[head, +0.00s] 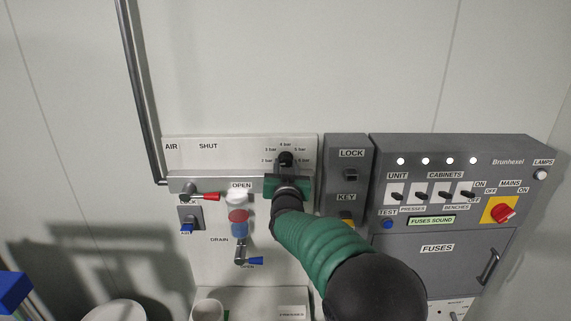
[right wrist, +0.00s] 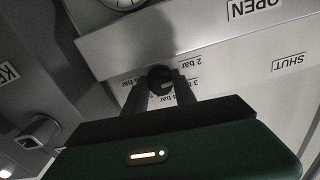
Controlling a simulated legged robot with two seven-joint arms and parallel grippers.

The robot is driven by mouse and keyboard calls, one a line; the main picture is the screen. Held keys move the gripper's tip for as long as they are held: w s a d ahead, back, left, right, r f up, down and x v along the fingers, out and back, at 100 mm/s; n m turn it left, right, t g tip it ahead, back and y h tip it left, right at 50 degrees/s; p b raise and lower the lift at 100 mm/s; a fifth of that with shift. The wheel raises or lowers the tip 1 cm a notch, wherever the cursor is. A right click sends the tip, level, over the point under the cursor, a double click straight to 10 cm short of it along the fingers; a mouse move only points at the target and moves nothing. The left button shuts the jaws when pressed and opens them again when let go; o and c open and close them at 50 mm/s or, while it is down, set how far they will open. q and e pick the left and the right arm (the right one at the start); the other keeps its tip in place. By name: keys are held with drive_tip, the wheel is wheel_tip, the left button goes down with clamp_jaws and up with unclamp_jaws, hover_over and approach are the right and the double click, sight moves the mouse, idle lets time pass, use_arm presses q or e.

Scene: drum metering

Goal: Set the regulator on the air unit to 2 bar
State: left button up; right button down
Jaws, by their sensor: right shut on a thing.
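The regulator is a small black knob (head: 286,158) on the white air unit panel (head: 228,155), ringed by bar marks with 4 bar at the top and 2 bar at the left. My right gripper (head: 286,167) comes from below, its fingers closed on the knob. In the right wrist view, which is turned over, the two dark fingers sit either side of the knob (right wrist: 161,79), with 2 bar printed close by. I cannot tell where the knob points. A round gauge (right wrist: 122,3) is cut off at the top, its reading not visible. A blue block (head: 14,291) at the left edge looks like my left gripper; its fingers are not visible.
A red-handled valve (head: 205,196) and a blue-handled drain valve (head: 250,261) stick out left of my right arm. A lock and key box (head: 349,175) stands close on the right, then the grey fuse cabinet (head: 437,265). The wall above is clear.

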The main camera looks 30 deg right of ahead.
drive_tip(key=shift+a+f+n, duration=0.1)
drive_tip(key=shift+f+n, duration=0.25)
drive_tip(key=shift+n, duration=0.35)
drive_tip(key=c, duration=1.3)
unclamp_jaws()
drive_tip(key=shift+o, duration=1.3)
drive_tip(key=shift+w+r, duration=0.1)
drive_tip(key=shift+w, duration=0.1)
drive_tip(key=b+v, duration=0.2)
drive_tip(key=v, duration=1.4)
drive_tip(key=shift+s, duration=0.45)
drive_tip(key=shift+w, duration=0.1)
drive_tip(key=shift+a, duration=0.1)
